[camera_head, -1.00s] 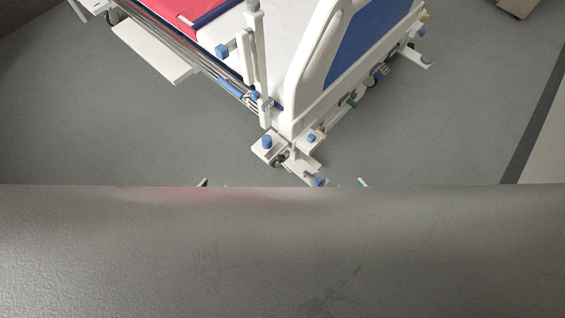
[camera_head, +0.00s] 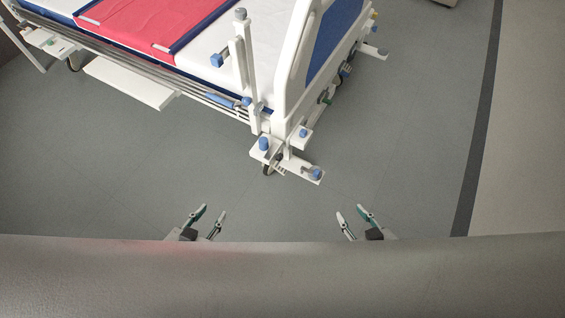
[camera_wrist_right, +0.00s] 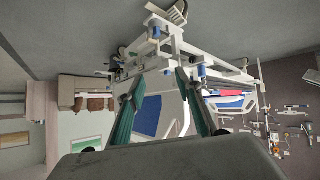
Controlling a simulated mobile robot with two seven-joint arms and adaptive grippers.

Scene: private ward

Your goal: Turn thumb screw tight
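Several blue knobs sit at the near corner of the white hospital bed. One stands upright on a white bracket (camera_head: 263,144), another on a smaller bracket (camera_head: 304,132), and one at the end of a white arm (camera_head: 315,173). Another is on the upright post (camera_head: 246,101). I cannot tell which is the thumb screw. My left gripper (camera_head: 212,211) is open and empty over the floor, short of the bed corner. My right gripper (camera_head: 351,211) is also open and empty, to the right. In the right wrist view its open fingers (camera_wrist_right: 158,78) have the bed's white frame beyond them.
The bed (camera_head: 225,68) has a red cover and a blue-and-white end board (camera_head: 298,50). A white shelf (camera_head: 130,83) juts from its side. Grey floor (camera_head: 400,140) is clear right of the bed and between the grippers and the bed corner.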

